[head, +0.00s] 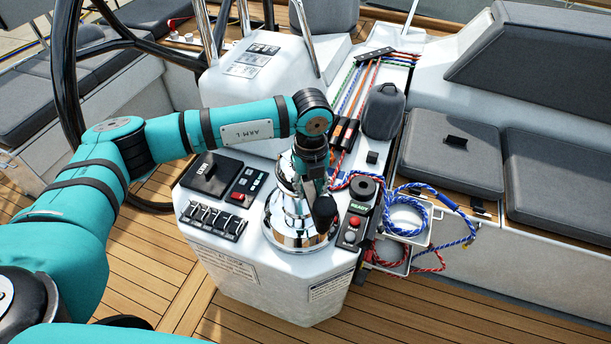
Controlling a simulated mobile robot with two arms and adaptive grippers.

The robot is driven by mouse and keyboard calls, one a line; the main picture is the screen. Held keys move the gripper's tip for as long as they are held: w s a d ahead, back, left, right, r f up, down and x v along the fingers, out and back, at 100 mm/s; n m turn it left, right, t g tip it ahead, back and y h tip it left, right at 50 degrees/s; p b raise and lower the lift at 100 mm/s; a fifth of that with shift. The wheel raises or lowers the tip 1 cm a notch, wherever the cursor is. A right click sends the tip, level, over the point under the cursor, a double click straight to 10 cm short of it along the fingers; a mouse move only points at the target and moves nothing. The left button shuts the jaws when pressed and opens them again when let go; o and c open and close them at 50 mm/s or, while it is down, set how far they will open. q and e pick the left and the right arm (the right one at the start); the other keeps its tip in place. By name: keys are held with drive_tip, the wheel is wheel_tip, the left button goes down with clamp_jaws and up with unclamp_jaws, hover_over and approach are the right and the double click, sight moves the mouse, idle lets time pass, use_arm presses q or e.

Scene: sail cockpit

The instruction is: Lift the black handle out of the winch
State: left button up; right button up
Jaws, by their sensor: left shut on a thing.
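The chrome winch (291,222) stands on the white console. My left arm reaches over it from the left, and its gripper (318,180) points down over the winch top. The gripper is shut on the black handle (325,211), whose dark rounded end shows just below the fingers, in front of the winch's right side. The rest of the handle and the winch's top socket are hidden by my wrist and gripper. I cannot tell whether the handle is still seated in the winch. My right gripper is out of view.
Coiled blue rope (405,216) hangs beyond. A dark steering wheel (66,75) rises at back left.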

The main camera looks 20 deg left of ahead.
sight(310, 188)
use_arm(q)
drive_tip(key=shift+c, duration=1.1)
clamp_jaws()
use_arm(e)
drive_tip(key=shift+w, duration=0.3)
use_arm(q)
drive_tip(key=shift+r, duration=0.25)
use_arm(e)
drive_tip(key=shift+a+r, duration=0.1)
use_arm(q)
drive_tip(key=shift+w+r+p, duration=0.1)
drive_tip(key=shift+r+p, duration=0.8)
drive_tip(key=shift+r, duration=0.5)
drive_tip(key=shift+r+p, duration=0.45)
drive_tip(key=shift+r, duration=0.45)
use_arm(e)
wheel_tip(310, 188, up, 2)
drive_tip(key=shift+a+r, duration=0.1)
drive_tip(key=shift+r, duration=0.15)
